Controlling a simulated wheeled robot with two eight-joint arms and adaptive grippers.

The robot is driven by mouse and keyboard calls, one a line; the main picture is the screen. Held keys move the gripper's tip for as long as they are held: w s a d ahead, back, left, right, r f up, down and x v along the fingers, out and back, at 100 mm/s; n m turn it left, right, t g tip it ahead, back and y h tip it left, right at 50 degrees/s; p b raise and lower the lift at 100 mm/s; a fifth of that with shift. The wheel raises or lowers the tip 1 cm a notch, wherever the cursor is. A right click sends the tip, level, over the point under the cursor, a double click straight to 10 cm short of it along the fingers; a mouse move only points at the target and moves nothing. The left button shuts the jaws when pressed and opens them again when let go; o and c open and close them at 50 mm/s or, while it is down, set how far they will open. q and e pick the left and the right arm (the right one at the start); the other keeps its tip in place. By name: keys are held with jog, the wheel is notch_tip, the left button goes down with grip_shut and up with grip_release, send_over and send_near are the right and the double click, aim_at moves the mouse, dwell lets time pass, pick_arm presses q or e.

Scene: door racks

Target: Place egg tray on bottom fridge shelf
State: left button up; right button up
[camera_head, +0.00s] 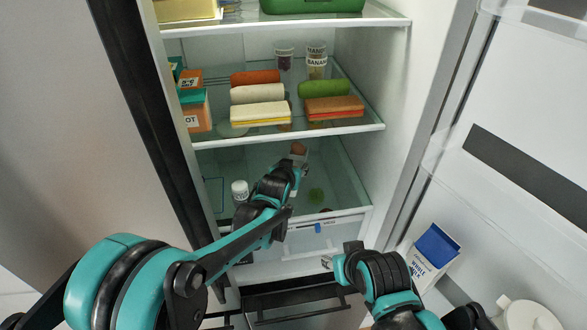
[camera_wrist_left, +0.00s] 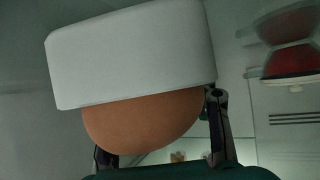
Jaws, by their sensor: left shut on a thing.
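My left gripper (camera_head: 298,164) reaches into the fridge, below the middle shelf, over the bottom compartment (camera_head: 340,185). In the left wrist view its fingers (camera_wrist_left: 162,140) stand on either side of a brown, rounded egg-like thing with a white, box-shaped piece against it. I take these for the egg tray (camera_wrist_left: 130,55); its full shape is not visible. In the head view only a small brown bit of it (camera_head: 298,148) shows past the gripper. My right gripper (camera_head: 341,262) is outside the fridge, low in front of the drawer; its finger opening is unclear.
The middle shelf (camera_head: 355,126) carries sandwiches, rolls, cups and cartons close above my left gripper. A white-capped bottle (camera_head: 240,189) stands left of my left arm, and a green thing (camera_head: 316,195) lies to its right. A milk carton (camera_head: 435,248) is in the open door.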

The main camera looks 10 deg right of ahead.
pick_arm(q)
jog(key=shift+s, duration=0.1)
jog(key=o, duration=0.9)
jog(key=shift+f, duration=0.15)
jog(key=o, duration=0.4)
jog(key=shift+s+r, duration=0.15)
jog(key=shift+r, duration=0.25)
jog(key=p+v, duration=0.2)
jog(key=v, duration=0.9)
jog(key=shift+s+a+r+p, duration=0.1)
jog(key=shift+s+a+p, duration=0.05)
jog(key=shift+s+p, duration=0.2)
